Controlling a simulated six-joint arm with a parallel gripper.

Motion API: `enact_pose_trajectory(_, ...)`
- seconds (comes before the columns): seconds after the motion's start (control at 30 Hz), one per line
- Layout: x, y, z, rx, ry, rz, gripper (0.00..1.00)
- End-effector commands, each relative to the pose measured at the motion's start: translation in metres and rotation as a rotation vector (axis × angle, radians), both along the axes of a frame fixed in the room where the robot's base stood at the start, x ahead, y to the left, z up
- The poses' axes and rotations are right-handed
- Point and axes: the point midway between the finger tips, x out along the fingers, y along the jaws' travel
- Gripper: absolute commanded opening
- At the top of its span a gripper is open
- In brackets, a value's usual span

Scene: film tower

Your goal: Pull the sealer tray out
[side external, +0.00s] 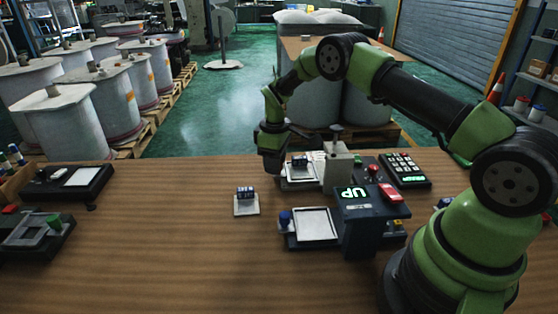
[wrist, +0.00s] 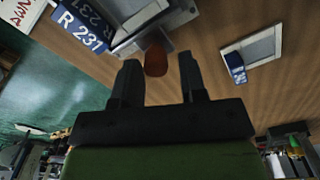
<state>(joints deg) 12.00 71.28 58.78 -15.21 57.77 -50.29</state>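A small light tray (side external: 300,180) juts out from a cream box-shaped machine (side external: 338,165) at the back of the table. A blue-labelled block (side external: 299,161) stands on it. In the wrist view the tray's grey edge (wrist: 150,18) is at the top, with a block marked R 231 (wrist: 84,24) close beside it. An orange-brown knob (wrist: 156,59) sticks out from the tray toward my gripper (wrist: 159,66). My gripper's two fingers are open, one on each side of the knob, with gaps visible. In the side view my gripper (side external: 271,165) is just left of the tray, its fingertips partly hidden.
A dark machine with an UP display (side external: 352,193) stands in front, with a white-topped tray (side external: 312,224) and blue knob (side external: 285,218). A white pad (side external: 246,210) holds another blue block (side external: 246,193). A keypad (side external: 404,168) is behind right. The table's left middle is clear.

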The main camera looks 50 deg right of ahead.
Motion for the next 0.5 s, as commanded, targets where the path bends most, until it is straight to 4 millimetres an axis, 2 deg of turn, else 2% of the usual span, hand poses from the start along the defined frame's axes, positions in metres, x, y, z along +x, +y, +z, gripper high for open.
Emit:
enact_pose_trajectory(0.33,-0.002,-0.002,0.001,0.0,0.006,-0.003,0.48)
enact_pose_trajectory(0.5,-0.001,-0.002,0.022,-0.002,0.003,-0.002,0.48)
